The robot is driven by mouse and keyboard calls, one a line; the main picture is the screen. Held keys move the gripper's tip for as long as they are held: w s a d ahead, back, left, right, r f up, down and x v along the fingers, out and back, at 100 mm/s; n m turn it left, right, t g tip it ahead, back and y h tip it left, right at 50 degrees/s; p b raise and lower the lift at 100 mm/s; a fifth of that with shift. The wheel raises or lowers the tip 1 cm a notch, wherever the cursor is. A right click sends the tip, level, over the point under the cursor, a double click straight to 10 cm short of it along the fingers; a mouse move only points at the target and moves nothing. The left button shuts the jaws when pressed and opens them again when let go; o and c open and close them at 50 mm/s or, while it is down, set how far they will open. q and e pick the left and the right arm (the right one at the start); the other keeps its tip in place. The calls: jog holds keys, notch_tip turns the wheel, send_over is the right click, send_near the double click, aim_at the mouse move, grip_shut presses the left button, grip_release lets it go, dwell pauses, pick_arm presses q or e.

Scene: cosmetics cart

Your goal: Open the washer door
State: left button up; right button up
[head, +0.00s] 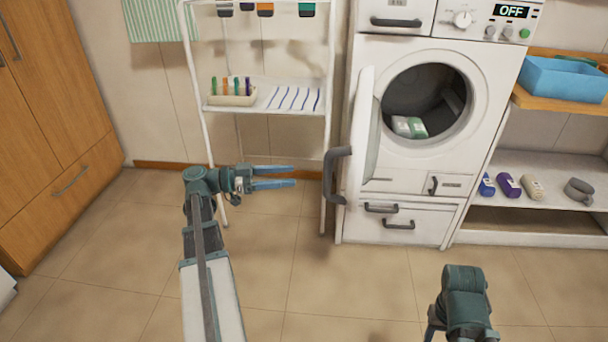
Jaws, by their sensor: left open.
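The white washer (405,212) stands right of centre against the wall, with a panel reading OFF. Its door (361,125) stands open, swung out to the left and seen nearly edge-on. The dark door handle (331,170) sticks out on the door's left side. The round drum opening (430,90) is visible, with a green and white item (408,127) inside. My left gripper (294,177) is open and empty, its blue fingers pointing right, apart from the handle and to its left. My right arm shows at the bottom right; its fingers are not visible.
A white rack (255,100) with a tray of coloured bottles (232,92) stands behind my left gripper. Right of the washer, a shelf (545,170) holds bottles and a blue bin (565,80). A wooden cabinet (60,130) is at left. The floor in front is clear.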

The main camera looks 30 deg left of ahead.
pick_arm(q)
jog(key=shift+v, duration=1.3)
